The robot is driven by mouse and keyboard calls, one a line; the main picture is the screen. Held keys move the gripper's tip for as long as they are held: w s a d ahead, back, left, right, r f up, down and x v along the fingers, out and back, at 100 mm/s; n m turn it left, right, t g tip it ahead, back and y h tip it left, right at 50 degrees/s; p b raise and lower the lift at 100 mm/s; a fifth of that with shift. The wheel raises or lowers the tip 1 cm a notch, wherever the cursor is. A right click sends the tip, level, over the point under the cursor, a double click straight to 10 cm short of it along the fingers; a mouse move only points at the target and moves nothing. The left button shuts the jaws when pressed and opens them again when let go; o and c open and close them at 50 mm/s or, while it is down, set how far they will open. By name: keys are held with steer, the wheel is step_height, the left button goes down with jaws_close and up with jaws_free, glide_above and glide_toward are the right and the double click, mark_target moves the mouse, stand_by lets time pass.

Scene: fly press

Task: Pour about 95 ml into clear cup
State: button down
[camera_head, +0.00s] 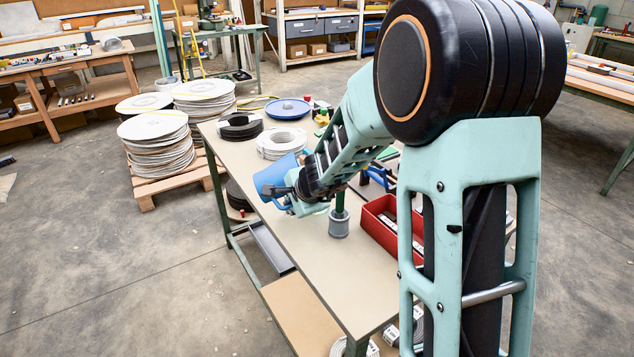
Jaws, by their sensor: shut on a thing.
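My gripper (279,191) is shut on a blue container (273,174), which looks like a jug or cup. It holds the container tilted near the left edge of the workbench (310,250), in front of the coils. Its mouth and any liquid in it cannot be made out. I cannot pick out the clear cup; my arm and gripper cover part of the bench there.
A grey cylinder (339,224) with a green post stands on the bench beside a red bin (378,228). A white coil (281,143), black coil (239,127) and blue dish (288,109) lie farther back. The bench's near part is clear.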

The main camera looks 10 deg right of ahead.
steer(key=shift+s+d+f+n+h, duration=0.1)
steer(key=shift+d+f+n+h, duration=0.2)
steer(key=shift+h, duration=0.5)
steer(key=shift+r+p, duration=0.2)
steer(key=shift+p, duration=0.7)
steer(key=shift+s+h+p, duration=0.1)
steer(key=shift+h+p, duration=0.4)
steer(key=shift+p, duration=0.4)
steer(key=shift+d+f+h+p, duration=0.1)
steer(key=shift+d+h+p, duration=0.15)
steer(key=shift+p, duration=0.35)
